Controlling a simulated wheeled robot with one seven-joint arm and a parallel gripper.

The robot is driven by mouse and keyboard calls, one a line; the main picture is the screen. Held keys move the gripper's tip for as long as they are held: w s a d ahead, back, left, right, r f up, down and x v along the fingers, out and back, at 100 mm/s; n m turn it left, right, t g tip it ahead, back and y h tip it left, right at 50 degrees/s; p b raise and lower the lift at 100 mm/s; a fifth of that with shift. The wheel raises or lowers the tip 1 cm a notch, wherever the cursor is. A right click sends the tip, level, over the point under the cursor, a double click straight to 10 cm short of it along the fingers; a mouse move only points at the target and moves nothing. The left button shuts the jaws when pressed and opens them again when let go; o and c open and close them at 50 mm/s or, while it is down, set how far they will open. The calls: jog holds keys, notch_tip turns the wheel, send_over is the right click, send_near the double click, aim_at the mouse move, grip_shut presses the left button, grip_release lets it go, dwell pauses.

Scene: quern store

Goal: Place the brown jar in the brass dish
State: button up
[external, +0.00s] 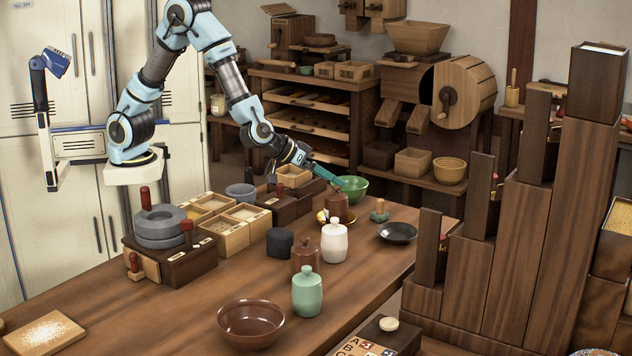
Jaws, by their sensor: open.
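A reddish-brown lidded jar (304,262) stands on the wooden table, behind the pale green jar and left of the white jar. A small shiny yellow dish (321,216), which looks like the brass dish, shows farther back. A second brown vessel (338,208) stands at this dish and hides much of it; I cannot tell for sure whether it sits inside. My gripper (335,179) is open, reaching from the upper left to just above this second vessel. The fingertips are small here, and I cannot tell whether they touch it.
A white jar (334,243), a pale green jar (307,293) and a brown bowl (251,322) stand toward the front. A green bowl (352,187) is close behind my gripper. A black dish (397,233) lies right.

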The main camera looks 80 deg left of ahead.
jog(key=s+a+m+g, duration=0.1)
jog(key=s+a+g, duration=0.2)
jog(key=s+a, duration=0.3)
jog(key=s+a+m+g+h, duration=0.1)
jog(key=s+a+m+g, duration=0.1)
jog(key=s+a, duration=0.5)
jog(key=s+a+m+g, duration=0.1)
jog(key=s+a+g, duration=0.3)
jog(key=s, duration=0.6)
jog(key=shift+s+a+f+m, duration=0.1)
jog(key=shift+s+a+m, duration=0.1)
jog(key=shift+a, duration=0.45)
jog(key=shift+s+a+m, duration=0.2)
jog(key=shift+a, duration=0.4)
